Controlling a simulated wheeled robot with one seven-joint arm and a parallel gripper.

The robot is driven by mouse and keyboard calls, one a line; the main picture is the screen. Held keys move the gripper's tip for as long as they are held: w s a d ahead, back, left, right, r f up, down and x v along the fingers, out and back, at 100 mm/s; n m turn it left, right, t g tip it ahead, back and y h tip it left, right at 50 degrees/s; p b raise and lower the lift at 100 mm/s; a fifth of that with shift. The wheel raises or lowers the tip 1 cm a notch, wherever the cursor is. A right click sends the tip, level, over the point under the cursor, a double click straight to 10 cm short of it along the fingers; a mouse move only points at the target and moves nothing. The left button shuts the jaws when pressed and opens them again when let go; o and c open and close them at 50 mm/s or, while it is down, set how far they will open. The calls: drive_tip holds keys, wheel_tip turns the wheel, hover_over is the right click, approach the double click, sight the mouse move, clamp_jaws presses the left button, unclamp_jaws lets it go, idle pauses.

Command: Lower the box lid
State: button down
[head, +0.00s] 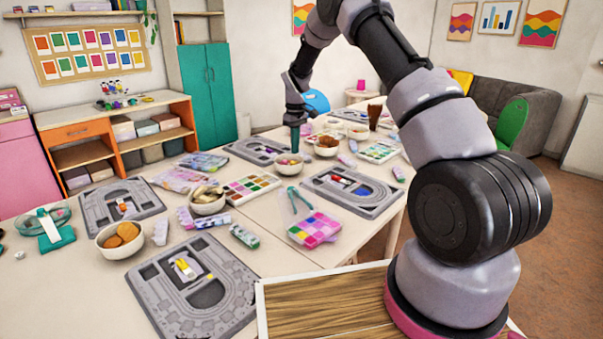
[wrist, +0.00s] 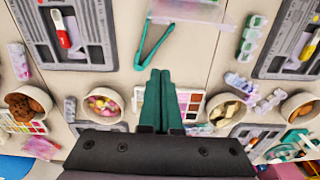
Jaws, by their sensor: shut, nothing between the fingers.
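In the wrist view, the clear lid (wrist: 192,9) shows at the top edge and most of the box is out of frame. My gripper (head: 295,150) is over the far part of the table, well beyond the box. Its green fingers (wrist: 158,74) are together and empty in the wrist view.
A bead board (head: 352,207) lies right of the box, and a paint set (head: 251,188) behind left. A wooden-topped surface (head: 325,305) is in front.

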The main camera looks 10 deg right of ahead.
drive_tip(key=s+d+f, duration=0.2)
drive_tip(key=s+f, duration=0.1)
drive_tip(key=f, duration=0.6)
drive_tip(key=shift+f, duration=0.25)
drive_tip(key=shift+d, duration=0.15)
